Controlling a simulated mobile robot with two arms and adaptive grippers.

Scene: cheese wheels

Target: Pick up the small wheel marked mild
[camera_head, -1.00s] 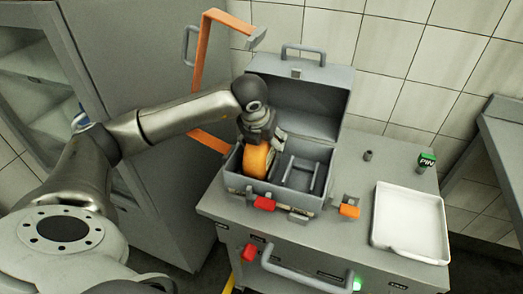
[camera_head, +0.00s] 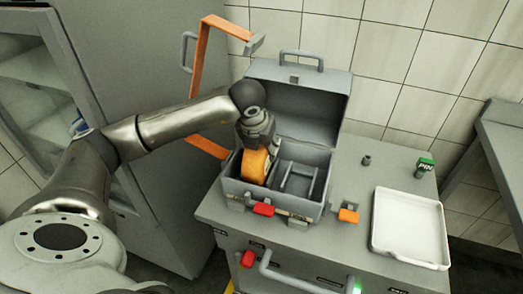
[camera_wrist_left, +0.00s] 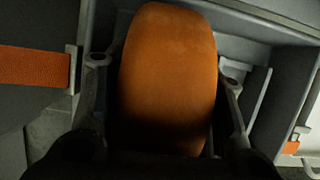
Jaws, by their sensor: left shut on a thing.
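An orange cheese wheel (camera_head: 254,165) stands on edge in the left part of an open grey case (camera_head: 283,207). No marking on it can be read. My left gripper (camera_head: 257,146) reaches down into the case from above and is shut on the wheel. In the left wrist view the wheel (camera_wrist_left: 168,75) fills the middle, with a finger of my left gripper (camera_wrist_left: 165,105) on either side. The gripper hides the wheel's top in the head view. My right gripper does not show.
The case's raised lid (camera_head: 298,100) stands behind the gripper. Red (camera_head: 263,209) and orange (camera_head: 348,215) latch-like pieces are at the front. A white tray (camera_head: 441,225) lies at the right, with a green-topped PIN marker (camera_head: 424,165) behind it. An orange strap-like frame (camera_head: 201,60) is at the left.

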